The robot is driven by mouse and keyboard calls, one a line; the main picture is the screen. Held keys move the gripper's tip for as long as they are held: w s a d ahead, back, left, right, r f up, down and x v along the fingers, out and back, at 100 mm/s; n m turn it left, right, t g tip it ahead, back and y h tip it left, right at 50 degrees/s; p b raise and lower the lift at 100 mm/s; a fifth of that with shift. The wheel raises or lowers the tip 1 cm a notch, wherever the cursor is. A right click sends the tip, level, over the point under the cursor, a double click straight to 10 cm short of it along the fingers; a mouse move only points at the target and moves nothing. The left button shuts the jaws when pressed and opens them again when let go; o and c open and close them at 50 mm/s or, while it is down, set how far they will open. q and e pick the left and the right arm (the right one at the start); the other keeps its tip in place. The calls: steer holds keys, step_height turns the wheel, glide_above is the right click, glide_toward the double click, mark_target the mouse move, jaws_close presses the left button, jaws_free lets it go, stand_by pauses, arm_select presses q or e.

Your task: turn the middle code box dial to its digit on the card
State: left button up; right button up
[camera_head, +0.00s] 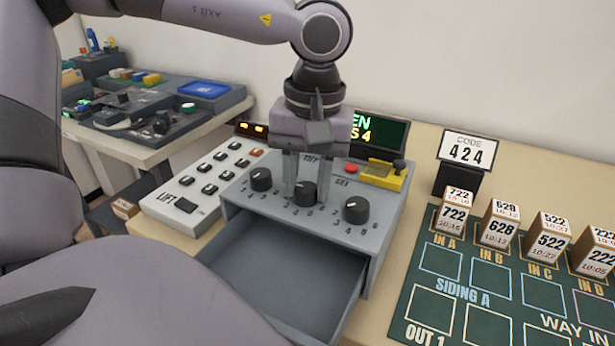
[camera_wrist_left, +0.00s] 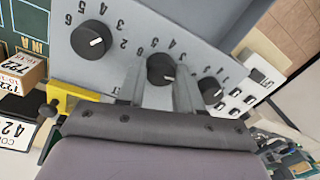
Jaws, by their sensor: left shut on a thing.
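The grey code box (camera_head: 380,240) has three black dials in a row on its top. The middle dial (camera_head: 305,193) is between the fingers of my left gripper (camera_head: 304,196), which points down and is shut on it; the wrist view shows the dial (camera_wrist_left: 161,69) between the two fingers (camera_wrist_left: 158,80). The left dial (camera_head: 261,179) and right dial (camera_head: 356,210) are free on either side. The code card (camera_head: 467,151) reads 424 and stands behind and right of the box. The middle dial's exact digit is hard to read. My right gripper is not in view.
The box's front drawer (camera_head: 285,275) is open. A keypad panel marked LIFT (camera_head: 195,190) is at left. A yellow part (camera_head: 383,174) and red button (camera_head: 351,168) sit at the box's back. Several numbered blocks (camera_head: 499,223) stand on the green board (camera_head: 471,291) at right.

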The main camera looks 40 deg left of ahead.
mark_target(310, 187)
arm_select(q)
steer(key=o, duration=1)
steer(key=r, duration=0.3)
steer(key=r+p, duration=0.1)
steer(key=r, duration=0.3)
steer(key=shift+w+d+r, duration=0.15)
steer(key=shift+d, duration=0.05)
